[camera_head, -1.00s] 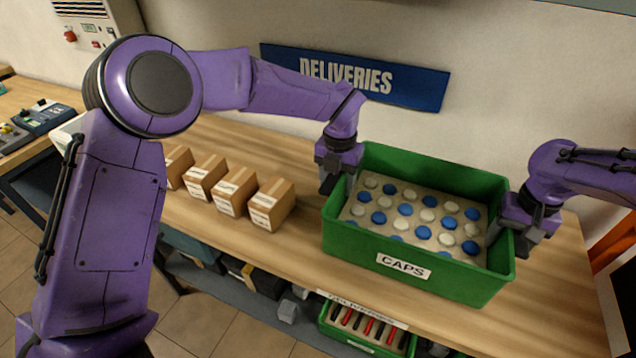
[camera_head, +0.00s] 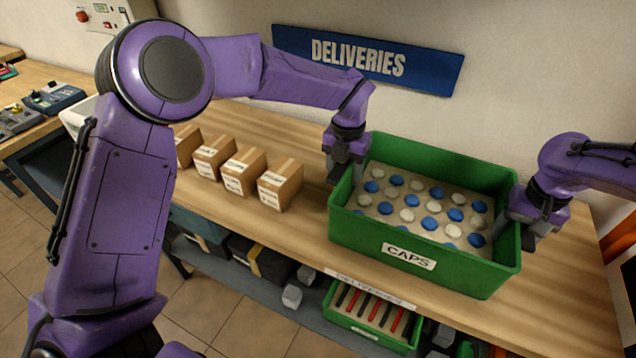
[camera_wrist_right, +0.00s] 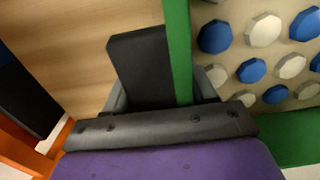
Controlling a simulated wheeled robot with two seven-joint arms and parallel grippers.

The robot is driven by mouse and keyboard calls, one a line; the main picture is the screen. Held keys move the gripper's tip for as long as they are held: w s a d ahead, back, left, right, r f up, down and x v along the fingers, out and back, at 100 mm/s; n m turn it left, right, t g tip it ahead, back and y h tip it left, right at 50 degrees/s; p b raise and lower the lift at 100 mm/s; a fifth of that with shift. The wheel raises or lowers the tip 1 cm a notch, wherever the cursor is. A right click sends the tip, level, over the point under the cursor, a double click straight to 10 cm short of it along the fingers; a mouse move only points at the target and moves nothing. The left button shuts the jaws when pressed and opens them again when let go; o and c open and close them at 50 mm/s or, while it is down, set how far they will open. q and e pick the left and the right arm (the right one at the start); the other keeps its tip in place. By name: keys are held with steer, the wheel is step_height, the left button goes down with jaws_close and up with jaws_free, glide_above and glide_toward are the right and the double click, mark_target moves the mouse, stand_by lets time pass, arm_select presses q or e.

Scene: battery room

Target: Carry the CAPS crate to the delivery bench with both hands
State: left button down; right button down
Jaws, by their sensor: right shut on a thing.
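The green CAPS crate (camera_head: 350,228) is upright at the delivery bench (camera_head: 560,290), below the blue DELIVERIES sign (camera_head: 368,60). It holds rows of blue and white caps. I cannot tell whether its underside touches the bench top. My left gripper (camera_head: 346,172) is at the crate's left wall, its fingers astride the rim and apparently shut on it. My right gripper (camera_head: 533,228) is shut on the opposite wall; in the right wrist view that green wall (camera_wrist_right: 178,50) runs between the fingers, with a dark finger outside.
Several cardboard boxes (camera_head: 281,186) stand in a row left of the crate. A second green crate (camera_head: 365,335) with red and black items sits on the shelf below. Some bare bench top lies between the boxes and the crate. The wall is close behind.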

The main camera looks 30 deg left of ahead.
arm_select(q)
steer(key=shift+w+f+b, duration=0.1)
steer(key=shift+f+b, duration=0.25)
steer(key=shift+f, duration=0.3)
arm_select(e)
steer(key=shift+w+f, duration=0.1)
steer(key=shift+f, duration=0.6)
arm_select(q)
steer(key=c, duration=0.7)
jaws_free()
steer(key=shift+w+f, duration=0.1)
steer(key=shift+f, duration=0.05)
arm_select(e)
steer(key=c, duration=0.7)
jaws_free()
steer(key=shift+f, duration=0.1)
arm_select(q)
steer(key=o, duration=0.3)
arm_select(e)
steer(key=o, duration=0.3)
arm_select(q)
steer(key=shift+o, duration=0.2)
steer(key=shift+r, duration=0.2)
arm_select(e)
steer(key=shift+o, duration=0.2)
steer(key=shift+r, duration=0.2)
arm_select(q)
steer(key=shift+s, duration=0.2)
